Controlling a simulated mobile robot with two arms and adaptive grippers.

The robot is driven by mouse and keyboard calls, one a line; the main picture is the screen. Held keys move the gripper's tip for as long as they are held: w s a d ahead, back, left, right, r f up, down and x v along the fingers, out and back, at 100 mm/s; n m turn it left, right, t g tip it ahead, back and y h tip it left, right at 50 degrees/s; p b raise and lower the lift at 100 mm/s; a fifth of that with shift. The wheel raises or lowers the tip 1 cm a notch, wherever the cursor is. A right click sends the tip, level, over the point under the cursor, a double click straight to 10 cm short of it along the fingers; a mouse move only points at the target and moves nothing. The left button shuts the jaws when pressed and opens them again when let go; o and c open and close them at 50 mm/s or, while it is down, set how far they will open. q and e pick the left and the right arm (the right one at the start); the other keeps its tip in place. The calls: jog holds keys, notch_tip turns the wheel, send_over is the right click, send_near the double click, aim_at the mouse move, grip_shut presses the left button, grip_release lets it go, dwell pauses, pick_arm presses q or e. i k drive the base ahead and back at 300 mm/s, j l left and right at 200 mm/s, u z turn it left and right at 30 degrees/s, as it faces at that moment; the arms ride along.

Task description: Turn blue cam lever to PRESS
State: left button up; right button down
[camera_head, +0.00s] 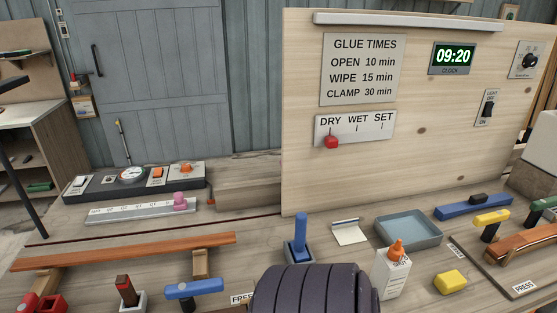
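A blue lever (300,238) stands nearly upright in a grey base on the bench at centre. Another blue lever (194,289) lies nearly level on a dark post at lower left. I cannot tell which is the cam lever. A label reading "FRE" (242,299), partly covered, lies right of the level lever. A PRESS label (524,287) lies at the lower right, by a reddish wooden piece. Neither gripper can be made out.
A dark ridged rounded body (312,292) covers the bottom centre. A glue bottle (392,270), yellow block (450,281), grey-blue tray (408,231) and yellow-handled clamp (491,218) stand to the right. A long wooden strip (130,249) crosses the left. The panel (450,120) rises behind.

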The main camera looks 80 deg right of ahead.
aim_at(183, 290)
jog(key=l+z, duration=0.15)
jog(key=z, duration=1.45)
jog(key=k+j+z, duration=0.1)
jog(key=j+z, duration=0.25)
jog(key=k+j+z, duration=0.1)
jog(key=z, duration=0.25)
jog(key=k+j+z, duration=0.15)
jog(key=j+z, duration=0.2)
